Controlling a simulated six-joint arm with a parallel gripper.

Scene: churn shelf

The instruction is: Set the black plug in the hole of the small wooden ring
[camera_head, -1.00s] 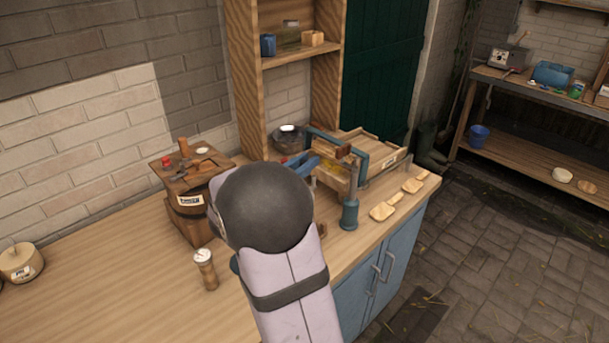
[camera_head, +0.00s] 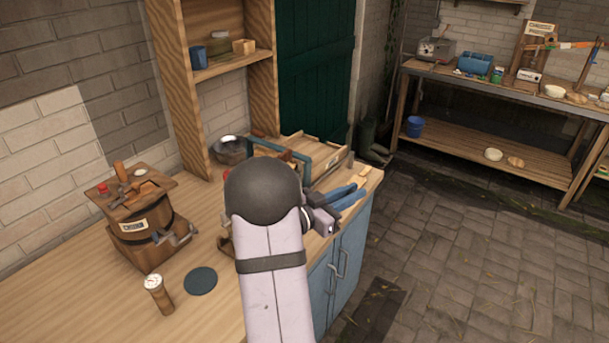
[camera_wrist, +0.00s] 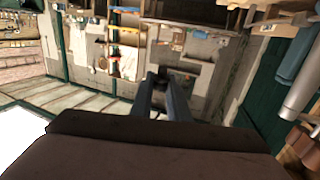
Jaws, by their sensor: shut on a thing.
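My gripper (camera_head: 364,190) shows in the camera_head view to the right of my dark round arm joint, with its blue fingers pointing right over the bench's right end. In the wrist view my gripper (camera_wrist: 161,80) has its fingers close together, shut on a small dark thing at the tips. It is probably the black plug (camera_wrist: 162,73), but its shape is too small to make out. I cannot pick out the small wooden ring in either view; my arm hides part of the bench.
The shelf unit (camera_head: 170,80) rises behind.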

